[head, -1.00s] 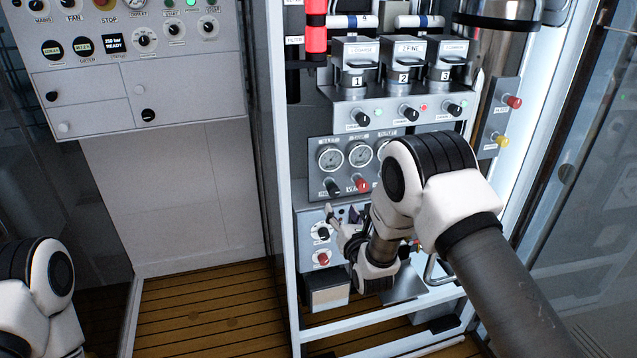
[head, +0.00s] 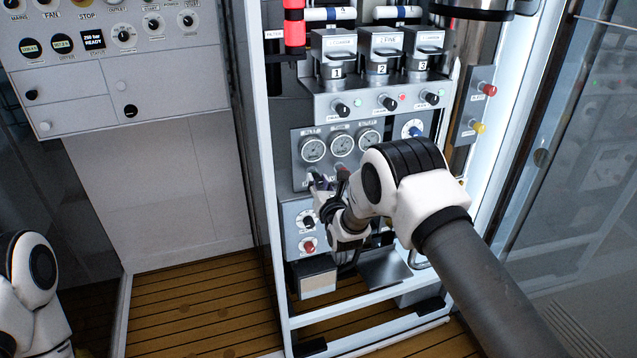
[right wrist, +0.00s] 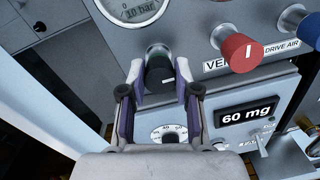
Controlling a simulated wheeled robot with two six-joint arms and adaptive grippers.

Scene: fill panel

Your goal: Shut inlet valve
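A gap shows at the right finger; contact on the left cannot be told. My left gripper is not in view.
A red knob (right wrist: 238,50) with a partly hidden label sits just right of the black knob. A blue knob (right wrist: 293,20) is further right. Below are a dial (right wrist: 170,135) and a 60 mg display (right wrist: 248,112). The cabinet's left post (head: 262,190) stands close by.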

